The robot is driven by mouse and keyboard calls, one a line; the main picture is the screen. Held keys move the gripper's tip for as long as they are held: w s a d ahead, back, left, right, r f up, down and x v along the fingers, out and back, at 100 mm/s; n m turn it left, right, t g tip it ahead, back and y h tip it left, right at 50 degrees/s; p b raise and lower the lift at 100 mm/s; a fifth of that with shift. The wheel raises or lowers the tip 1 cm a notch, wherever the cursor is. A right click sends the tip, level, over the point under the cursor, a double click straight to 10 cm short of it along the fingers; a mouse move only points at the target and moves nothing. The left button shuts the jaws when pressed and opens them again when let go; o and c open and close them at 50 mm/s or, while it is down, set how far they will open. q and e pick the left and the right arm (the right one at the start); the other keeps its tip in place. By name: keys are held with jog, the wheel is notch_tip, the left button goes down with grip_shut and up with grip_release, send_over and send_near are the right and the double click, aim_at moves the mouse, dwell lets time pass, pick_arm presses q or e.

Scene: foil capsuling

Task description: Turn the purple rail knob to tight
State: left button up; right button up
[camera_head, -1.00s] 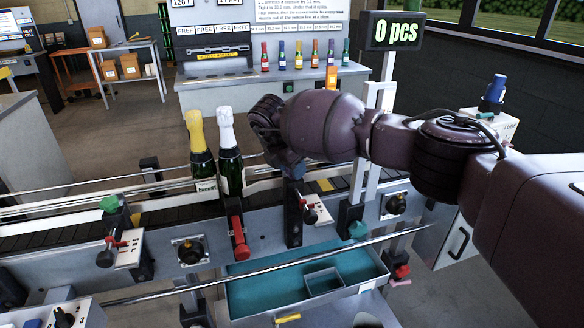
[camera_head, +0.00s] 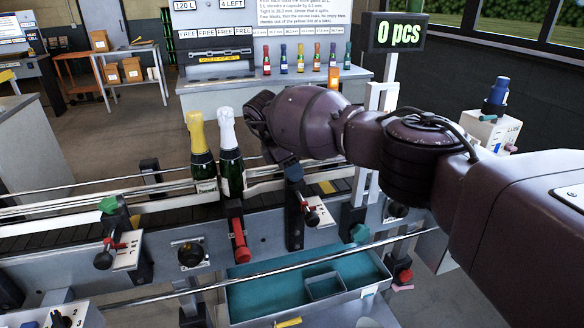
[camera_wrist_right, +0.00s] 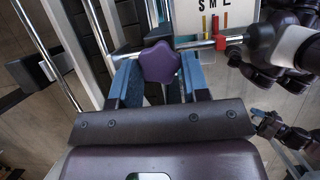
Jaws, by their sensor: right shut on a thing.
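The purple rail knob (camera_wrist_right: 160,62) is a lobed knob, seen in the right wrist view between the blue fingers of my right gripper (camera_wrist_right: 158,80). The gripper is shut on it. In the head view my right gripper (camera_head: 289,163) reaches down over the conveyor rails, to the right of the bottles. The knob is hidden there behind my arm, and its tight mark cannot be read. Dark parts with a blue tip at the right edge of the right wrist view may be my left gripper, too small to judge.
A gold-topped bottle (camera_head: 202,155) and a white-topped bottle (camera_head: 230,155) stand on the conveyor, left of my gripper. A green knob (camera_head: 108,204), a teal knob (camera_head: 359,232) and a red-ended lever (camera_head: 240,247) project near the rails. A teal-lined tray (camera_head: 262,299) lies below.

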jog(key=o, duration=0.9)
jog(key=shift+r, duration=0.1)
jog(key=shift+a+r, duration=0.15)
jog(key=shift+r, duration=0.1)
jog(key=v, duration=1)
